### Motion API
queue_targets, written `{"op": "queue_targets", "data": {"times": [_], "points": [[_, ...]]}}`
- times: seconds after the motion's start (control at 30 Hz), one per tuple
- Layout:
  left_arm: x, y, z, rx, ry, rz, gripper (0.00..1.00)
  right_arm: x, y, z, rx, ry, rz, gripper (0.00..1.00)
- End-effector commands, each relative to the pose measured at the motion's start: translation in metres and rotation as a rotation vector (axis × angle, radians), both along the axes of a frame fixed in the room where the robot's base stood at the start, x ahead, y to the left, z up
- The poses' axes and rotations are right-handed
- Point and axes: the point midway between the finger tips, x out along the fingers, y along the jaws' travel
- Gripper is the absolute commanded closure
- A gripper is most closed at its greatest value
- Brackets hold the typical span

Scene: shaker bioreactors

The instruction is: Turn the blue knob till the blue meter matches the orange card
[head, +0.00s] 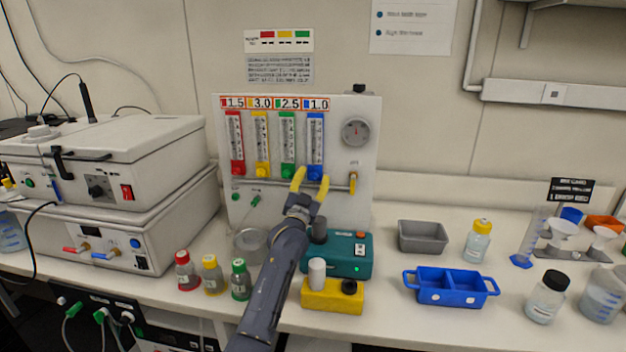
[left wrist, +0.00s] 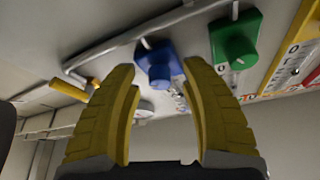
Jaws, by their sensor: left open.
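The blue knob (head: 315,171) sits at the foot of the blue meter (head: 315,138), the rightmost of the coloured meters on a white panel. The orange card (head: 275,102) runs above the meters and reads 1.5, 3.0, 2.5 and 1.0, with 1.0 over the blue one. The meter's float level is too small to read. My left gripper (head: 311,180) is open, its yellow fingers pointing up at the blue knob. In the left wrist view the blue knob (left wrist: 155,66) shows beyond and between the open fingertips; I cannot tell whether they touch it. My right gripper is not in view.
The green knob (left wrist: 234,42) is close beside the blue one. A rail with a yellow-handled valve (head: 353,182) runs just below and right. A round gauge (head: 355,131) is at upper right. Bottles and a teal device (head: 350,257) stand on the bench below.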

Motion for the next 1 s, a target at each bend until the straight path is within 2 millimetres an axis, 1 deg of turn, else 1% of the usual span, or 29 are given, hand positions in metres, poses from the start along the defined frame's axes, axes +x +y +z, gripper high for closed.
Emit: {"op": "queue_targets", "data": {"times": [0.17,0.33,0.47,0.8,1.0], "points": [[-0.001,0.001,-0.001,0.0,0.0,0.0,0.55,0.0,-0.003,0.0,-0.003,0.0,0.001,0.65],[-0.011,0.004,-0.006,0.0,0.001,0.0,0.55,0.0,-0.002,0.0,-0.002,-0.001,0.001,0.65],[-0.027,0.009,-0.012,-0.001,0.001,0.0,0.55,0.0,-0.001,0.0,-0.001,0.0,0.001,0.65],[-0.077,0.024,-0.032,0.0,0.001,0.0,0.55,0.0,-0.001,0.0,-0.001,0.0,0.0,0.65],[-0.096,0.031,-0.04,0.0,0.0,0.0,0.55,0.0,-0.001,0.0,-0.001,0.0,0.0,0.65]]}}
